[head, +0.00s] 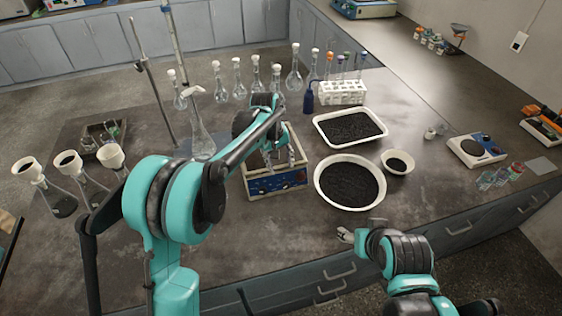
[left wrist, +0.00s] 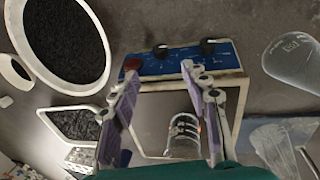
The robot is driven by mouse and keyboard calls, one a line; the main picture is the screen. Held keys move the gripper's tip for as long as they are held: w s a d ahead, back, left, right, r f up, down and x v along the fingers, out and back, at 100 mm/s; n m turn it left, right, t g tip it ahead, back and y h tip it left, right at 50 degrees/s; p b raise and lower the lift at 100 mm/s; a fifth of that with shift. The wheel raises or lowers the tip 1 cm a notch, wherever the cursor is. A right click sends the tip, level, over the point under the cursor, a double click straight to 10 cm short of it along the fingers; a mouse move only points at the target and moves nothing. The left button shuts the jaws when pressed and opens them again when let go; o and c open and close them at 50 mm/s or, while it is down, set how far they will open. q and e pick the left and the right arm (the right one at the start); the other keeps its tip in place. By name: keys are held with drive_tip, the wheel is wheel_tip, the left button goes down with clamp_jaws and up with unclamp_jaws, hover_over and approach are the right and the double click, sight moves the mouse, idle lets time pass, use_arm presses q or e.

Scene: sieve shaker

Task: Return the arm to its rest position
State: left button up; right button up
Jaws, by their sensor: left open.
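The sieve shaker (head: 277,182), a cream box with a blue control panel, stands mid-bench. Its panel (left wrist: 175,62) and knobs also show in the left wrist view. My left gripper (head: 281,160) is over the shaker, fingers pointing down and spread. In the left wrist view my left gripper (left wrist: 160,67) has its fingertips apart with nothing between them, in front of the panel. A clear cylindrical vessel (left wrist: 183,137) shows within the shaker's frame. My left arm hides part of the shaker in the head view. My right gripper (head: 345,236) is low by the bench's front edge; its jaw opening is unclear.
A round white dish (head: 350,205) and a rectangular tray (head: 318,127) of black grains lie right of the shaker. A small bowl (head: 397,174) and a balance (head: 476,149) are further right. Glass flasks (head: 237,84) stand behind; funnel-topped flasks (head: 61,199) stand left.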

use_arm(q)
drive_tip(key=s+a+r+m+t+b, duration=0.1)
drive_tip(key=s+a+r+t, duration=0.1)
drive_tip(key=s+a+r, duration=0.4)
drive_tip(key=s+a+r+m+t, duration=0.1)
drive_tip(key=s+a+r, duration=0.2)
drive_tip(key=s, duration=0.4)
drive_tip(key=s+a+f+m+t+y, duration=0.1)
drive_tip(key=s+a+f, duration=0.1)
drive_tip(key=s, duration=0.5)
drive_tip(key=s+a+f+m+t+b, duration=0.1)
drive_tip(key=s+a, duration=0.3)
drive_tip(key=s, duration=0.4)
drive_tip(key=shift+a+f+t+y, duration=0.25)
drive_tip(key=shift+f+t+y, duration=0.15)
drive_tip(key=shift+f+t, duration=0.3)
drive_tip(key=shift+s, duration=0.1)
